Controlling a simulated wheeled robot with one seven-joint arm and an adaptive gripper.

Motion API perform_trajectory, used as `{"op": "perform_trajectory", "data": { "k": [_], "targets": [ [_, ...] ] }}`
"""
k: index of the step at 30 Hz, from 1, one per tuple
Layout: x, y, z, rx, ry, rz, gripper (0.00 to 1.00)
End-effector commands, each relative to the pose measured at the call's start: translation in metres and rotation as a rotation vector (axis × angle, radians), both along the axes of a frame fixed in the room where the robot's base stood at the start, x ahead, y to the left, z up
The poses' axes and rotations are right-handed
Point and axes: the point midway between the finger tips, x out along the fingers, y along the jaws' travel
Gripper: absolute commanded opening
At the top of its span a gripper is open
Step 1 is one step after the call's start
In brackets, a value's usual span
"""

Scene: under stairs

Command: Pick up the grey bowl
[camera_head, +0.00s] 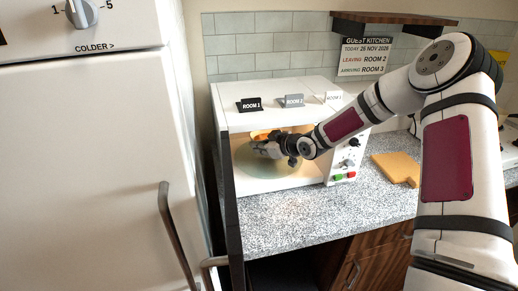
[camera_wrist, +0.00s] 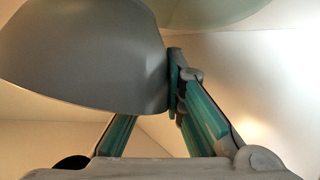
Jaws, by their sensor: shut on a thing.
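The grey bowl (camera_wrist: 85,50) fills the upper left of the wrist view, its smooth curved side close to the camera. My gripper (camera_wrist: 170,85) is shut on the bowl, with the teal-padded fingers meeting at its wall; the bowl covers part of the left finger. In the head view my gripper (camera_head: 270,147) is inside the open white microwave (camera_head: 228,121). There the bowl is hard to tell apart from the dark gripper.
A round glass turntable (camera_head: 250,171) lies inside the microwave, and something orange (camera_head: 261,133) shows behind my gripper. The open door (camera_head: 228,195) stands at the left, near the white fridge (camera_head: 90,170). A wooden board (camera_head: 396,167) lies on the speckled counter (camera_head: 290,218).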

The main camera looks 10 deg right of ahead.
Motion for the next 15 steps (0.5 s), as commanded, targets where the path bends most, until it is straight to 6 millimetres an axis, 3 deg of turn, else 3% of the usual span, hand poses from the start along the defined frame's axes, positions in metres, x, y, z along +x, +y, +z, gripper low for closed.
{"op": "perform_trajectory", "data": {
  "k": [15],
  "targets": [
    [-0.064,0.016,0.009,-0.002,-0.005,0.002,0.00]
  ]
}}
